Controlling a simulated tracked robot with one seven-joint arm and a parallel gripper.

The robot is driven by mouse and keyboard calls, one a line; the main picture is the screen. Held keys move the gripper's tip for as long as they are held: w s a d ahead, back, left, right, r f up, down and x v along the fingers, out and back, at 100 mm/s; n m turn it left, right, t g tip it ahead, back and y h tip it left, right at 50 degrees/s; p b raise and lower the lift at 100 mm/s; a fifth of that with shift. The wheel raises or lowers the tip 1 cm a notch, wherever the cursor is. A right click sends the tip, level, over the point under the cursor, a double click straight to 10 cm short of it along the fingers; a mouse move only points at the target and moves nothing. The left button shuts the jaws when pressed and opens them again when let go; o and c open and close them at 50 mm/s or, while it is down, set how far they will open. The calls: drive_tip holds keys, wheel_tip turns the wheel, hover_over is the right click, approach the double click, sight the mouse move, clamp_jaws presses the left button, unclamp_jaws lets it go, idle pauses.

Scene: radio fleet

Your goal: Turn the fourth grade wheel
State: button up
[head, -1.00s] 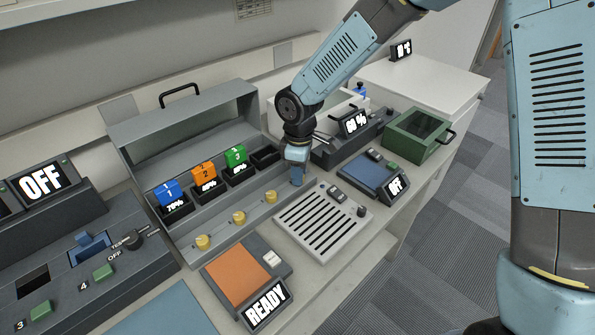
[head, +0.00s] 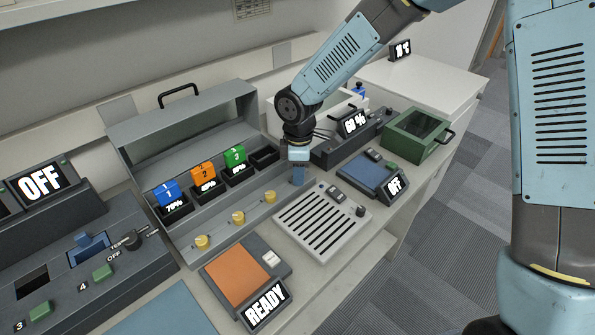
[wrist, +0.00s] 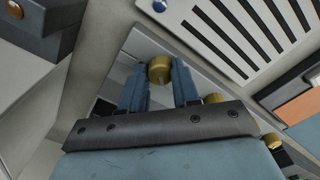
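A grey case (head: 122,143) holds a row of blue (head: 167,191), orange (head: 203,174) and green (head: 235,158) numbered blocks and an empty dark fourth slot (head: 265,157). Three yellow wheels (head: 201,242), (head: 238,217), (head: 271,196) show along its front in the head view. The fourth wheel, at the right end, is hidden there behind my gripper (head: 298,178). In the wrist view the fourth wheel (wrist: 160,69) sits between the fingertips of my gripper (wrist: 159,72). The fingers are apart, with narrow gaps showing beside the wheel. No firm contact shows.
An orange pad (head: 236,275) with a READY display (head: 265,306) is in front of the case. A blue pad device (head: 366,174) and a green box (head: 416,135) stand further right.

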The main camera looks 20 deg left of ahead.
drive_tip(key=o, duration=0.5)
drive_tip(key=shift+w, duration=0.15)
drive_tip(key=shift+c, duration=0.2)
wheel_tip(320, 180, up, 14)
drive_tip(key=shift+f, duration=0.15)
idle(0.4)
